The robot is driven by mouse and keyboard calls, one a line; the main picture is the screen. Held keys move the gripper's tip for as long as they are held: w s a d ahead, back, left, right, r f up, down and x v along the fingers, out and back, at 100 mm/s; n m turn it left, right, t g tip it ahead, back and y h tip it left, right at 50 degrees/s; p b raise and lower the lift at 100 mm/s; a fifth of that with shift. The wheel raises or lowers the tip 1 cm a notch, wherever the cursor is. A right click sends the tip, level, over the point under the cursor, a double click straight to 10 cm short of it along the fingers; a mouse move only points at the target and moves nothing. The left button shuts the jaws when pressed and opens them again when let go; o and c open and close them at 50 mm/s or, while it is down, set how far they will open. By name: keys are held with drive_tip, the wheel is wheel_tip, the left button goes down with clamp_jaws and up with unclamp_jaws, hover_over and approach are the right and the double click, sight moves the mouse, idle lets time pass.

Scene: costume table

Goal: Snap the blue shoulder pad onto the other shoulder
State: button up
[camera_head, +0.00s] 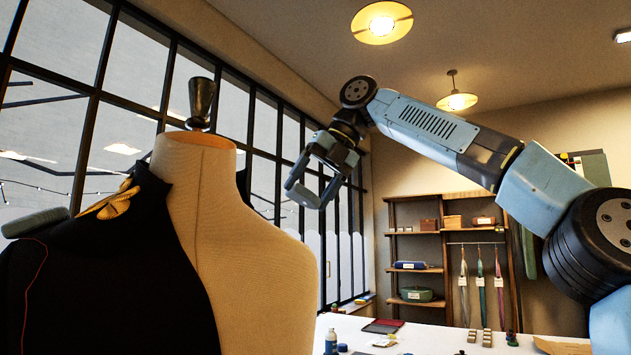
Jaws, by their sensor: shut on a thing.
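A dress-form mannequin (240,265) stands at the left. A black garment (120,270) covers its left half; the right shoulder is bare cream cloth. A grey-green shoulder pad (36,222) lies on the garment's left shoulder. My gripper (305,196) is in the air above the bare right shoulder, apart from it, with its fingers pointing down. It is shut on a slim blue-grey piece, seemingly the blue shoulder pad, at the fingertips. This piece is small and dark, and its outline blends with the fingers.
A gold ornament (108,203) sits on the garment near the neck. The mannequin's neck has a dark knob (201,103) on top. A white table (440,340) with a bottle (331,342) and small items is behind. Shelves (415,255) stand farther back. Air above the bare shoulder is clear.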

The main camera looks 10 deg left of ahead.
sight(305, 200)
drive_tip(key=shift+s+a+f, duration=0.35)
drive_tip(key=shift+f, duration=0.5)
drive_tip(key=shift+s+a+f, duration=0.35)
drive_tip(key=shift+f, duration=0.55)
drive_tip(key=shift+s+a+f, duration=0.35)
drive_tip(key=shift+f, duration=0.5)
drive_tip(key=shift+w+a, duration=0.1)
drive_tip(key=shift+a+f, duration=0.2)
drive_tip(key=shift+f, duration=0.3)
drive_tip(key=o, duration=1)
drive_tip(key=shift+s, duration=0.2)
drive_tip(key=shift+r, duration=0.1)
drive_tip(key=shift+w+d+r, duration=0.4)
drive_tip(key=shift+d+r, duration=0.05)
drive_tip(key=shift+r, duration=0.65)
drive_tip(key=shift+w+d+r, duration=0.4)
drive_tip(key=shift+w+r, duration=0.05)
drive_tip(key=shift+r, duration=0.65)
drive_tip(key=shift+w+d+r, duration=0.4)
drive_tip(key=shift+d+r, duration=0.05)
drive_tip(key=shift+r, duration=0.65)
drive_tip(key=shift+w+d+r, duration=0.1)
drive_tip(key=shift+r, duration=0.05)
